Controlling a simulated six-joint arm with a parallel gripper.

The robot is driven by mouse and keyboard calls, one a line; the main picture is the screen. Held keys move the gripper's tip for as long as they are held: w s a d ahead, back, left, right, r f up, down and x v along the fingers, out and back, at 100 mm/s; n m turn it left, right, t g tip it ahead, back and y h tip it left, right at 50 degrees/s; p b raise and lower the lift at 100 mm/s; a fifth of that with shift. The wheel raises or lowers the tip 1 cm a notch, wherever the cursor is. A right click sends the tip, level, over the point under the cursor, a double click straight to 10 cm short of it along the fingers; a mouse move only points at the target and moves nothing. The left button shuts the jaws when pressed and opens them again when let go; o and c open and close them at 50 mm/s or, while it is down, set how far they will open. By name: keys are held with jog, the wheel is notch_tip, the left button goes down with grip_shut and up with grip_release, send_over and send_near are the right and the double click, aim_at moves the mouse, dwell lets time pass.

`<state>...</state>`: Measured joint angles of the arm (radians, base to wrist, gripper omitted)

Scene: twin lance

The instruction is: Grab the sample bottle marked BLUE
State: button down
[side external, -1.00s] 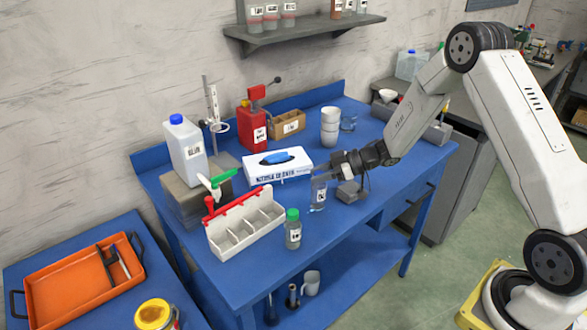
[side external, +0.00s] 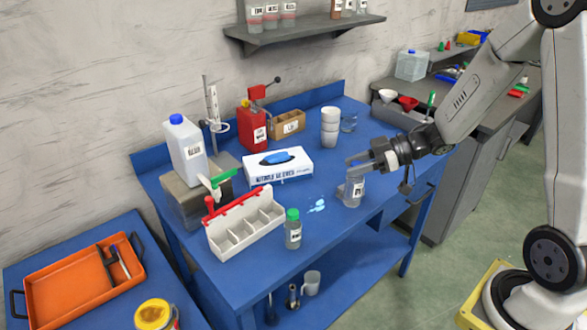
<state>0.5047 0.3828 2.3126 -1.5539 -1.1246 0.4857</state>
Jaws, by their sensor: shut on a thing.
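A small clear bottle (side external: 352,192) with a white label is at the fingers of my gripper (side external: 355,168), near the right part of the blue bench (side external: 270,272). The jaws are shut on its upper part. I cannot read its label or tell whether its base touches the bench. A bottle with a green cap (side external: 293,230) stands upright at the front edge, apart from my gripper. Its label is too small to read.
Small light-blue pieces (side external: 317,206) lie left of the held bottle. A white rack with a red handle (side external: 246,228), a glove box (side external: 277,165), a large blue-capped jug (side external: 186,150), a red can (side external: 253,127) and stacked white cups (side external: 330,127) stand around.

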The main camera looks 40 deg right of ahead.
jog(key=shift+s+a+r, duration=0.1)
jog(key=shift+s+r, duration=0.2)
jog(key=shift+s, duration=0.35)
jog(key=shift+s+r, duration=0.3)
jog(key=shift+s, duration=0.3)
jog(key=shift+r, duration=0.1)
